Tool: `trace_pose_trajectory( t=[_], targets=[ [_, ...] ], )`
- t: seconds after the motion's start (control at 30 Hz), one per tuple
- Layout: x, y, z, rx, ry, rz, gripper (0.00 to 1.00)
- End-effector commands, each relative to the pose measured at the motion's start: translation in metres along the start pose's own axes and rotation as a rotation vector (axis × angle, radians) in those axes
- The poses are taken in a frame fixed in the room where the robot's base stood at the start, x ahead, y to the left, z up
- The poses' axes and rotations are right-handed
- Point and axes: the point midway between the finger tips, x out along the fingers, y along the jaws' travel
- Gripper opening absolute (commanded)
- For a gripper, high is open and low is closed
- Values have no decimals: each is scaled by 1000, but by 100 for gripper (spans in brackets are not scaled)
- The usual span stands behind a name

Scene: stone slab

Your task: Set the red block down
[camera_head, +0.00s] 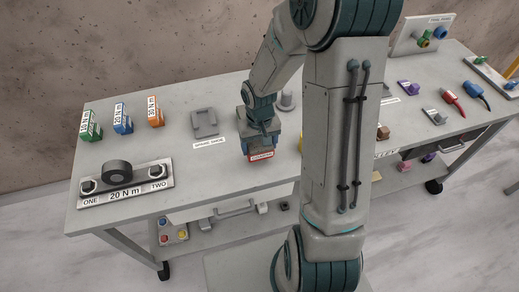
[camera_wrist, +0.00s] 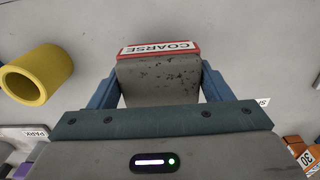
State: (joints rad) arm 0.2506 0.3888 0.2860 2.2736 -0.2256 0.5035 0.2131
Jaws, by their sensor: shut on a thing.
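The red block (camera_head: 262,156) carries a white label reading "COARSE" and has a grey face. In the wrist view the red block (camera_wrist: 160,50) sits between the two blue fingers of my gripper (camera_wrist: 158,88), which is shut on it. In the head view my gripper (camera_head: 260,138) points down over the middle of the slab-topped bench (camera_head: 220,180). The block is at or close to the bench surface; I cannot tell if it touches. Part of the block is hidden by the gripper.
Left of the gripper lies a grey holder (camera_head: 205,123) by a label. A plate with bolts and a black ring (camera_head: 117,172) lies front left. Green, blue and orange blocks (camera_head: 156,112) stand at back left. A yellow cylinder (camera_wrist: 38,74) is near the gripper.

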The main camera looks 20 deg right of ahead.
Motion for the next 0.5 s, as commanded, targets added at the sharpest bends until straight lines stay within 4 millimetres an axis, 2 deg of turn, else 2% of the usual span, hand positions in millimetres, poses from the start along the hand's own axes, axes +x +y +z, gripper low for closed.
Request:
trace_pose_trajectory(
  t=[0.2,0.5],
  targets=[
    [26,0,1,0,-3,-1,41],
    [31,0,0,0,0,-1,41]
  ],
)
